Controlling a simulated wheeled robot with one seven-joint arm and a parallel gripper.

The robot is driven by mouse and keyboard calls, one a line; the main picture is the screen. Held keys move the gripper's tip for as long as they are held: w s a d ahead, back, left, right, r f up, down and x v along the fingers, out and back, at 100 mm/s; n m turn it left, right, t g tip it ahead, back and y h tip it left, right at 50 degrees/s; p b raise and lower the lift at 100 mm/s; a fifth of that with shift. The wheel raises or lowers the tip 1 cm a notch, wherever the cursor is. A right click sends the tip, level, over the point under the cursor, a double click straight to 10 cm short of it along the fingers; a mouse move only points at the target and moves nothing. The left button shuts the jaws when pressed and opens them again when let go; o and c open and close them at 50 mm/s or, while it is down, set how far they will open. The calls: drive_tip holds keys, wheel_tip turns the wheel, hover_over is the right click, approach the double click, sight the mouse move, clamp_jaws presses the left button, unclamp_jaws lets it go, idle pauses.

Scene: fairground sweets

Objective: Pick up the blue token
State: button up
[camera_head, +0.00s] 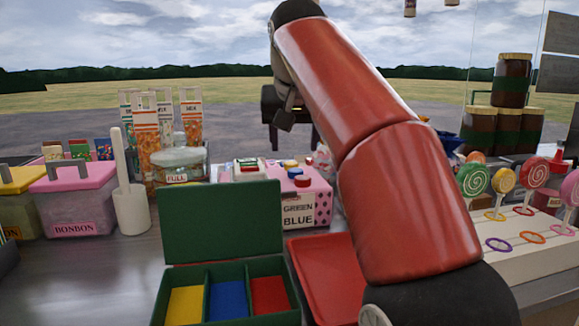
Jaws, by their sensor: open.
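Small round token-like pieces lie on the pink box (318,186). A blue-topped piece (290,163) lies toward the back, another bluish one (295,172) just in front of it, and a red one (302,181) nearest the front edge. They are too small for me to tell which is the blue token. A card reading GREEN and BLUE (298,214) is on the box's front. My gripper (290,125) hangs behind and above the box, dark and partly hidden by my red arm. It is open and apart from the pieces; its fingertips are hard to make out.
An open green case (224,222) with yellow, blue and red compartments stands in front, beside a red tray (320,265). Lollipops (473,180) and jars (512,80) stand right.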

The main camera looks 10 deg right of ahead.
sight(295, 170)
drive_tip(key=x, duration=0.2)
drive_tip(key=b+x, duration=0.1)
drive_tip(key=x, duration=0.2)
drive_tip(key=b+x, duration=0.1)
drive_tip(key=x, duration=0.1)
drive_tip(key=shift+w+d+f, duration=0.2)
drive_tip(key=shift+d+f, duration=0.1)
drive_tip(key=shift+c, duration=0.3)
drive_tip(key=c, duration=1)
drive_tip(key=shift+r, duration=0.1)
wheel_tip(295, 170, up, 8)
drive_tip(key=p, duration=0.4)
drive_tip(key=shift+r, duration=0.9)
